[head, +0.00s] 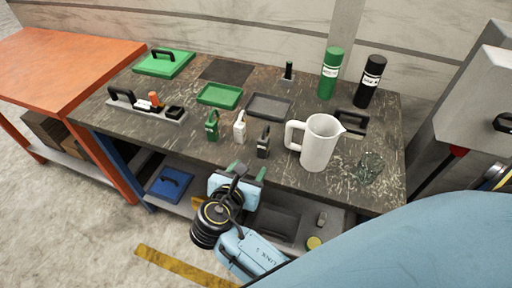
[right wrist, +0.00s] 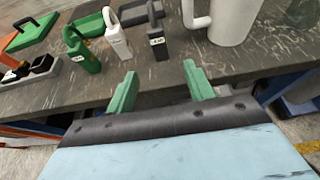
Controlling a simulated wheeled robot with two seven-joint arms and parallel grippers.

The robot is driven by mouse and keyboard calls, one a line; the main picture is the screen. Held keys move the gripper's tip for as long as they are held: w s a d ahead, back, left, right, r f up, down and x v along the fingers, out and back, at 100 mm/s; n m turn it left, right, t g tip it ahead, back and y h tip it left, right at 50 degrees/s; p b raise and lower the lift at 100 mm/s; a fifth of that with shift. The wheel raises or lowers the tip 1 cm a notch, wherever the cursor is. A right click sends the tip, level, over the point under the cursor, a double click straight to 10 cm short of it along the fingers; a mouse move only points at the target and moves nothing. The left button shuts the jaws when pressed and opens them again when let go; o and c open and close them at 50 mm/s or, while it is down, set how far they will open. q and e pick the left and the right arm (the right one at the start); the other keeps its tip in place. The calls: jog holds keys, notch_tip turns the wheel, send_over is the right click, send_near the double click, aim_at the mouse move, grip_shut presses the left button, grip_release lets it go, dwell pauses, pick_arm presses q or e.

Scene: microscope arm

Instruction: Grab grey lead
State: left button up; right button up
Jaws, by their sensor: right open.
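The grey lead (head: 263,142), a small dark grey block with a loop handle and a white label, stands upright near the front edge of the workbench. It also shows at the top middle of the right wrist view (right wrist: 157,45). A white one (head: 239,126) and a green one (head: 212,125) of like shape stand in a row to its left. My right gripper (head: 242,169) is open and empty in front of the bench edge, apart from the grey lead. In the right wrist view its green fingers (right wrist: 159,74) point toward the grey lead. My left gripper is not in view.
A white pitcher (head: 320,143) stands just right of the grey lead, with a clear glass (head: 370,168) beyond it. Green (head: 219,94) and grey (head: 268,105) trays lie behind. Green (head: 329,75) and black (head: 370,82) bottles stand at the back. A shelf runs under the bench.

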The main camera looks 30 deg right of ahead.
aim_at(261, 152)
jog(key=x, duration=0.4)
jog(key=b+x, duration=0.1)
jog(key=x, duration=0.2)
jog(key=shift+w+f, duration=0.3)
jog(key=shift+f, duration=0.15)
jog(key=shift+x, duration=0.8)
jog(key=b+x, duration=0.1)
jog(key=x, duration=0.4)
jog(key=shift+s+f, duration=0.1)
jog(key=shift+s, duration=0.1)
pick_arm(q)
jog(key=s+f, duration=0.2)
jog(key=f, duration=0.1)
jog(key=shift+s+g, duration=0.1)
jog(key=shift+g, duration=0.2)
pick_arm(e)
grip_shut()
